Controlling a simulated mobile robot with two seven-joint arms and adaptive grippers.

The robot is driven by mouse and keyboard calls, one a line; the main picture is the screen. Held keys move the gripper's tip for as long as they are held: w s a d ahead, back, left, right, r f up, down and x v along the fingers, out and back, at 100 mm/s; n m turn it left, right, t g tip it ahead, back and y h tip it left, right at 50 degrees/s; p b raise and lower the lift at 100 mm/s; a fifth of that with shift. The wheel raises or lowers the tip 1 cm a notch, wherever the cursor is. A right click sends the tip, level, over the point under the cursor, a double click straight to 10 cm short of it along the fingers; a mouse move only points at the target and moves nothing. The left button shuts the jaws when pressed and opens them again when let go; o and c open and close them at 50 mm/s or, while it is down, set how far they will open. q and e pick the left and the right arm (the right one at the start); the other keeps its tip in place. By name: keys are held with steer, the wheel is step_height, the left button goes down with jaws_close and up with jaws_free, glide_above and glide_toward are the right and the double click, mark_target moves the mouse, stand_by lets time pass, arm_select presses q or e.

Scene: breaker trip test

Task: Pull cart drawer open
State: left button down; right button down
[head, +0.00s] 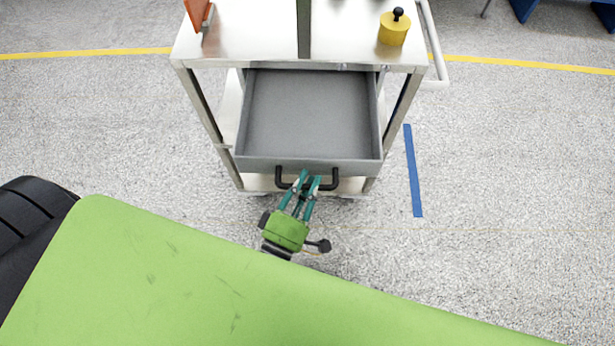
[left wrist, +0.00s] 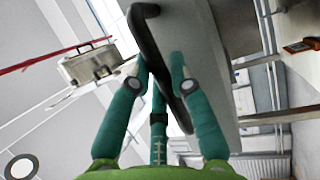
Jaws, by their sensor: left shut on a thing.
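The grey cart drawer (head: 310,115) is pulled out from under the cart's top (head: 260,40) and looks empty. Its black handle (head: 332,180) is on the drawer's front. My left gripper (head: 309,179) is at the handle, with its green fingers shut on the bar. In the left wrist view the handle (left wrist: 146,40) runs between the fingers of the left gripper (left wrist: 160,70), with the grey drawer front (left wrist: 205,45) beside it. My right gripper is not in view.
A yellow weight with a black knob (head: 393,28) and an orange item (head: 197,14) stand on the cart top. A push rail (head: 435,50) is at the cart's right side. Blue tape (head: 413,170) marks the floor on the right, where there is free room.

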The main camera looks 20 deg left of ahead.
arm_select(q)
steer(key=c, duration=1.1)
jaws_free()
steer(key=v, duration=1.2)
